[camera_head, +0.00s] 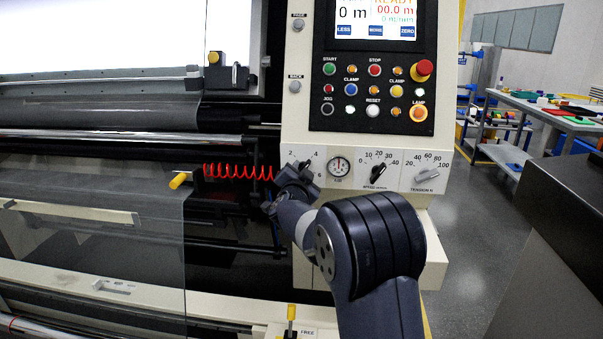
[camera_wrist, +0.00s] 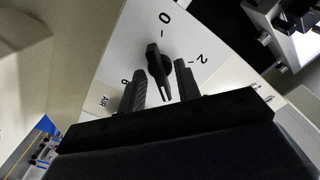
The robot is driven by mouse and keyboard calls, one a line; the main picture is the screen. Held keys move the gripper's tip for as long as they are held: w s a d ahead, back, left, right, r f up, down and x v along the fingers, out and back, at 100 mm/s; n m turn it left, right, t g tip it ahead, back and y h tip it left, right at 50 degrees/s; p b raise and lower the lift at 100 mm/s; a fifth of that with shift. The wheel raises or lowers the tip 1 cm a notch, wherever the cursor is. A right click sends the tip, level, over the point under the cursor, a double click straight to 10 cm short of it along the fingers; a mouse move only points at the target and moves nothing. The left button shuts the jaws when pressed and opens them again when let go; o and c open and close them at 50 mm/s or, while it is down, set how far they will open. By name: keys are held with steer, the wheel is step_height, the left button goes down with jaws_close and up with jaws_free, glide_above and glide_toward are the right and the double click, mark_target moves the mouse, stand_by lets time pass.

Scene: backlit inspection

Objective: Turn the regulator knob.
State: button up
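The regulator knob (camera_wrist: 157,66) is black with a long bar grip and shows in the wrist view on a pale panel with the marks 0 and 2 and the label AIR. My gripper (camera_wrist: 162,90) is open, with one finger to the left of the knob's bar and the other to the right. Gaps show between the bar and both fingers. In the head view my gripper (camera_head: 293,176) is at the dial left of the small round gauge (camera_head: 339,167) and hides the knob there.
The speed knob (camera_head: 378,173) and tension knob (camera_head: 430,175) are right of the gauge. Above is the button panel (camera_head: 372,92) with a red emergency button (camera_head: 424,67). A red coiled hose (camera_head: 238,171) runs close to the left of my gripper.

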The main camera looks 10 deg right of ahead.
steer(key=v, duration=1)
steer(key=shift+s, duration=0.4)
steer(key=shift+a, duration=0.1)
steer(key=x, duration=1)
steer(key=shift+w, duration=0.4)
